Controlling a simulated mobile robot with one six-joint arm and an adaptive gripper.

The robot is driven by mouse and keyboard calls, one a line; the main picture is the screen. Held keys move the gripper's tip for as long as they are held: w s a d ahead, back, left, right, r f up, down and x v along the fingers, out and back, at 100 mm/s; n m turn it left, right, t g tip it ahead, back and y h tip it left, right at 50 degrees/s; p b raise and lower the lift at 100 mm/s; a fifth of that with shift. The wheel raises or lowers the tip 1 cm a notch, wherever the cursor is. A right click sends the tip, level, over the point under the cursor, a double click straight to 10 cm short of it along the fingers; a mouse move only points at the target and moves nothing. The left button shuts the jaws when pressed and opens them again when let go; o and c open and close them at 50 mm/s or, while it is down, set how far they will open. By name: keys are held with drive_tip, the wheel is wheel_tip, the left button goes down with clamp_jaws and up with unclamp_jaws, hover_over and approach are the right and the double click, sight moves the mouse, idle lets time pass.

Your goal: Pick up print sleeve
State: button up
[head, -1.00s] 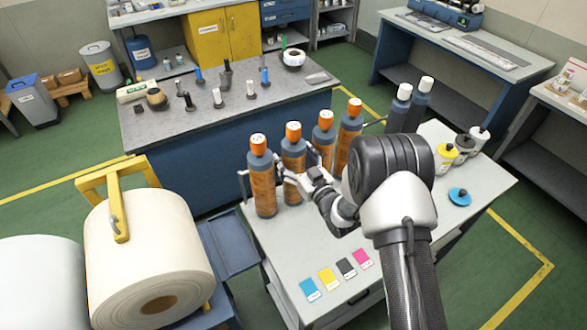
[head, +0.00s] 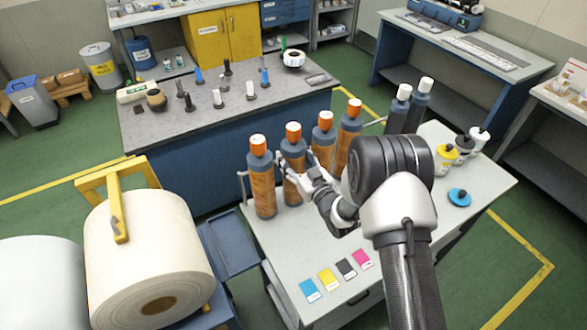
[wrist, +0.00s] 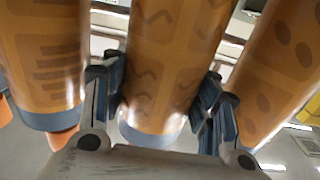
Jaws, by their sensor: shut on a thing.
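Several print sleeves with orange caps, dark ends and brown patterned bodies stand upright in a row on the grey cart. My gripper (head: 296,172) is at the second sleeve from the left (head: 293,150). In the wrist view the fingers (wrist: 160,100) are shut on both sides of this middle sleeve (wrist: 165,65), which has a wavy pattern. The leftmost sleeve (head: 262,185) stands close on its left, and it shows in the wrist view (wrist: 40,60) with a striped pattern. The third sleeve (head: 324,140) stands close on the right and is partly hidden by my gripper.
Another orange-capped sleeve (head: 349,130) and two white-capped dark ones (head: 399,108) stand farther right. A large white roll (head: 145,260) stands at left.

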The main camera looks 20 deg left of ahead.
drive_tip(key=shift+r, duration=0.1)
wheel_tip(320, 180, up, 20)
drive_tip(key=p, duration=0.2)
drive_tip(key=shift+p, duration=0.3)
idle(0.4)
